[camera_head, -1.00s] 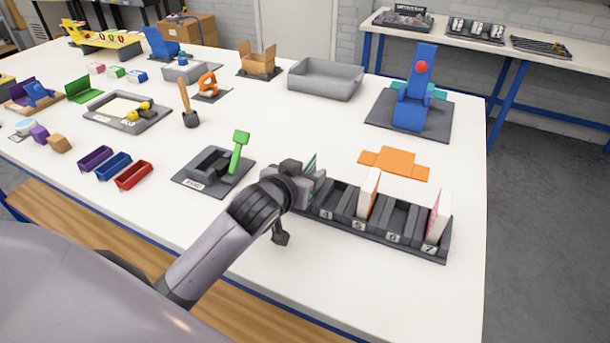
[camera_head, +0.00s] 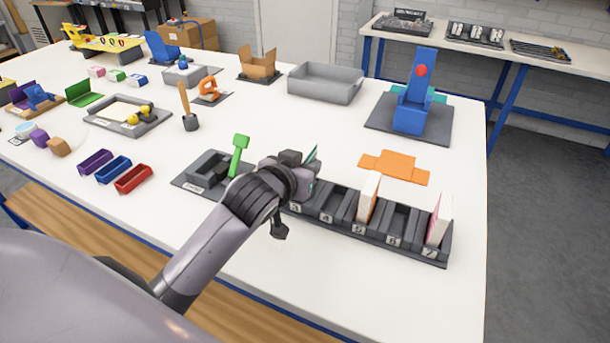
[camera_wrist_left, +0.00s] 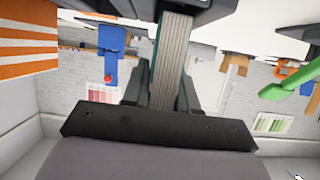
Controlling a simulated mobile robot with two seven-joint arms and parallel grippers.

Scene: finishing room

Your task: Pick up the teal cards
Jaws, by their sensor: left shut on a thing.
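The teal cards (camera_head: 313,153) are a thin stack whose teal edge shows just past my left gripper (camera_head: 303,170). My left gripper is shut on them and holds them over the left part of the dark numbered rack (camera_head: 345,225). In the left wrist view the stack (camera_wrist_left: 172,62) shows pale layered edges and a teal side, clamped between the dark fingers (camera_wrist_left: 168,95). The gripper hides most of the cards and the rack's left end in the head view. My right gripper is not in view.
White-and-orange cards (camera_head: 369,197) and white-and-pink cards (camera_head: 439,220) stand in the rack. An orange flat piece (camera_head: 394,167) lies behind it. A green-handled lever device (camera_head: 238,155) is close on the left. A grey tray (camera_head: 325,82) stands farther back.

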